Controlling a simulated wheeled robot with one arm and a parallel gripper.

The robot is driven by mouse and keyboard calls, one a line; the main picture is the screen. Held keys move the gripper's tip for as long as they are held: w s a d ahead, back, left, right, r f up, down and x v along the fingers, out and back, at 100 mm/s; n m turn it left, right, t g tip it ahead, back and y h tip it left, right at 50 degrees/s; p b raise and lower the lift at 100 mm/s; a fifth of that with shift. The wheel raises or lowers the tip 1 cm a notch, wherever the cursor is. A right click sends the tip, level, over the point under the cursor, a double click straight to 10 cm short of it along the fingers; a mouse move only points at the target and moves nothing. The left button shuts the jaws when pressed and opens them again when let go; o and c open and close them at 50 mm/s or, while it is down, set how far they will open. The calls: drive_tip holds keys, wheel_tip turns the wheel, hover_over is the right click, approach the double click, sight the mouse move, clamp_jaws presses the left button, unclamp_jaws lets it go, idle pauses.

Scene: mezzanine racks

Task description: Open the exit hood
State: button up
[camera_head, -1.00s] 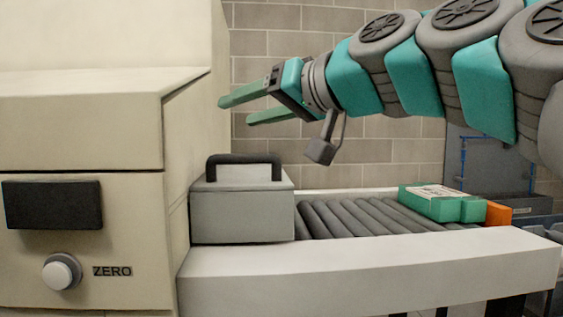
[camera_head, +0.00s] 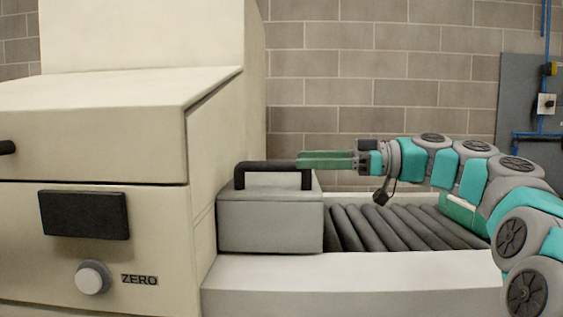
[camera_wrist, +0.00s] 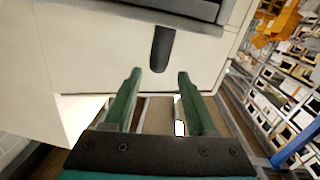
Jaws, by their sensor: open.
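The exit hood (camera_head: 270,225) is a grey box with a black bar handle (camera_head: 268,166) on top, standing at the machine's outlet over the near end of the rollers. It looks shut. My gripper (camera_head: 300,160) is level with the handle, its green fingertips overlapping the handle's right end in the head view; I cannot tell whether they touch. In the wrist view the two fingers (camera_wrist: 160,76) are apart with nothing between them. A dark bar (camera_wrist: 162,48), seemingly the handle, lies just beyond the fingertips on a pale surface.
The cream machine (camera_head: 100,130) fills the left, with a black panel (camera_head: 84,214) and a ZERO knob (camera_head: 93,277). The roller conveyor (camera_head: 385,228) runs right under my arm; a green parcel (camera_head: 458,213) is partly hidden there. Racks (camera_wrist: 285,80) show in the wrist view.

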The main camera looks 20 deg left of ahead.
sight(249, 167)
drive_tip(key=shift+w+d+f+n+g, duration=0.2)
drive_tip(key=shift+w+f+n+g, duration=0.2)
drive_tip(key=shift+f+n+g, duration=0.35)
drive_tip(key=shift+n, duration=0.25)
drive_tip(key=shift+p+x, duration=0.6)
drive_tip(key=shift+x, duration=3.25)
drive_tip(key=shift+f, duration=0.15)
clamp_jaws()
